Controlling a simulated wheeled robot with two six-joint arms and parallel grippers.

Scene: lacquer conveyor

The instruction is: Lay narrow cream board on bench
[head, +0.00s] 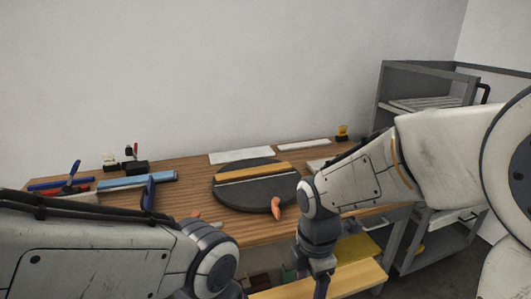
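The wooden bench (175,200) runs along the wall. Two pale flat boards lie along its back: a wider one (240,156) and a narrower one (303,145). I cannot tell which pale piece is the narrow cream board. A tan board (255,171) and a thin pale strip (240,180) lie across the dark round disc (228,198) on the bench. My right gripper (320,287) points down beyond the bench's front edge; its fingertips are small and partly cut off, so its opening is unclear.
Blue and red clamps (72,178) and a light blue bar (135,181) crowd the bench's left. An orange-handled tool (276,206) is at the disc's front edge. A grey shelf rack (392,78) stands at right. A yellow piece (357,249) is low beneath the bench.

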